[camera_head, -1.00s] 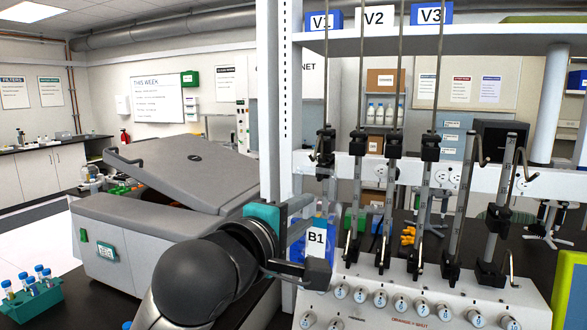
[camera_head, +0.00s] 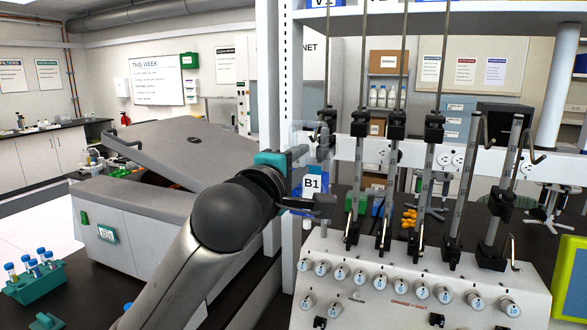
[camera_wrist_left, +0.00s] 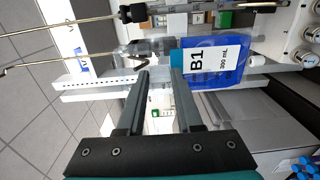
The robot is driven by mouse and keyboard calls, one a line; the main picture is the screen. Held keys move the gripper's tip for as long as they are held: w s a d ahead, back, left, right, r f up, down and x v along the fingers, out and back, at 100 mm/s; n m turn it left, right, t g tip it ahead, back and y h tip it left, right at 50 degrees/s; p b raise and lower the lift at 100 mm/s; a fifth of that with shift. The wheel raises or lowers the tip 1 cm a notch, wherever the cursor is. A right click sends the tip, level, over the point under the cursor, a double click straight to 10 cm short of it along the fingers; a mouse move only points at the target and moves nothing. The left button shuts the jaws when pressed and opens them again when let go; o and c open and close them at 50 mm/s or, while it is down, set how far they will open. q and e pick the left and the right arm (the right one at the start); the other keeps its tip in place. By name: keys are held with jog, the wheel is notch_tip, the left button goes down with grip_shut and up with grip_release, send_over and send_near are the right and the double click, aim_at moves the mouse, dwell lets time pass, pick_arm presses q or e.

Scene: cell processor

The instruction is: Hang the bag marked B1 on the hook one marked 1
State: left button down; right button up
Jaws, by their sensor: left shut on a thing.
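The bag marked B1 (camera_head: 311,184) is blue and clear with a white label, upright in the head view beside the machine's left end. It also shows in the left wrist view (camera_wrist_left: 207,68), just beyond the fingers. My left gripper (camera_head: 308,180) is shut on the bag; its fingers (camera_wrist_left: 165,78) partly cover it. The leftmost hook post (camera_head: 326,122) stands close by the bag's clear top. Its number is not readable, and I cannot tell whether the bag's top touches the hook. My right gripper is not in view.
The white machine (camera_head: 425,285) with several knobs and upright posts stands right of the bag. A white perforated pillar (camera_head: 284,90) rises at the left. A grey lidded box (camera_head: 160,215) and a teal tube rack (camera_head: 38,282) are farther left.

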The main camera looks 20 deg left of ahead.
aim_at(306, 165)
pick_arm(q)
jog(key=shift+w+f, duration=0.2)
jog(key=shift+w, duration=0.6)
jog(key=shift+w+f+b, duration=0.55)
jog(key=shift+w+f, duration=0.05)
jog(key=shift+f, duration=0.1)
jog(key=shift+w+f, duration=0.25)
jog(key=shift+w, duration=0.05)
jog(key=shift+f, duration=0.25)
grip_release()
jog(key=shift+f, duration=0.1)
jog(key=shift+s, duration=0.1)
